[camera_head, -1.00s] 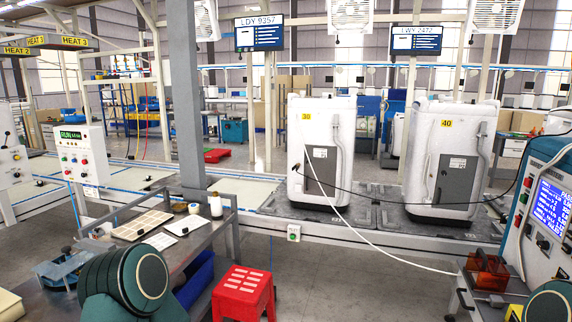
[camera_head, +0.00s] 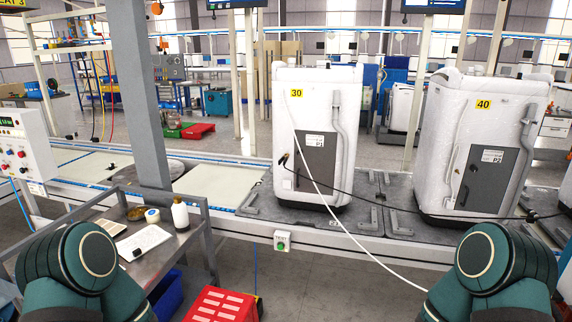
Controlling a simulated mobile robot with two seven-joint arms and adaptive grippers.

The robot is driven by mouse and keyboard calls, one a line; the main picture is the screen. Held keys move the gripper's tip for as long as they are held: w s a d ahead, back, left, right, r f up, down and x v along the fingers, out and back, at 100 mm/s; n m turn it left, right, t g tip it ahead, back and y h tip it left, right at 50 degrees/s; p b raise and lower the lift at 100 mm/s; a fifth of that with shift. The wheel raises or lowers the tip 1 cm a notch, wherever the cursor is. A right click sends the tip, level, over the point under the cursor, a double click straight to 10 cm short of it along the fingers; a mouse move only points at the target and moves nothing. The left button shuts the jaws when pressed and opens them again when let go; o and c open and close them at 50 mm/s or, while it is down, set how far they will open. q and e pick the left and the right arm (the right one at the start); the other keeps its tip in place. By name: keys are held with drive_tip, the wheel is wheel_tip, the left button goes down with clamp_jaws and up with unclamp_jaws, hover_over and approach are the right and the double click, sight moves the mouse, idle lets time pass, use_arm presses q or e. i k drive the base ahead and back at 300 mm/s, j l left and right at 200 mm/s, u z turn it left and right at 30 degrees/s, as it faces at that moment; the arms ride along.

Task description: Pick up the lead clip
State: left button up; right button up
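A small black clip-like piece (camera_head: 283,159), which may be the lead clip, sits at the left edge of the dark panel on the white appliance marked 30 (camera_head: 318,100). A black lead (camera_head: 400,206) runs from it, sagging to the right past the white appliance marked 40 (camera_head: 484,105). A second black end (camera_head: 531,214) shows near the lower right of appliance 40; I cannot tell its shape. A white cord (camera_head: 345,215) hangs from the front of appliance 30 down to the lower right. Only green arm parts of mine show in the lower corners; neither gripper is in view.
The appliances stand on dark pallets on a conveyor (camera_head: 225,182) with a green-button box (camera_head: 282,241) on its front edge. Grey floor is clear at centre front.

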sight(284, 158)
drive_tip(key=i, duration=0.1)
drive_tip(key=z, duration=1.8)
drive_tip(key=i+j+u, duration=0.2)
drive_tip(key=u, duration=0.25)
drive_tip(key=i+j+u, duration=0.1)
drive_tip(key=i+u, duration=0.15)
drive_tip(key=u, duration=0.15)
drive_tip(key=i+u, duration=0.25)
drive_tip(key=u, duration=0.2)
drive_tip(key=i+j, duration=0.05)
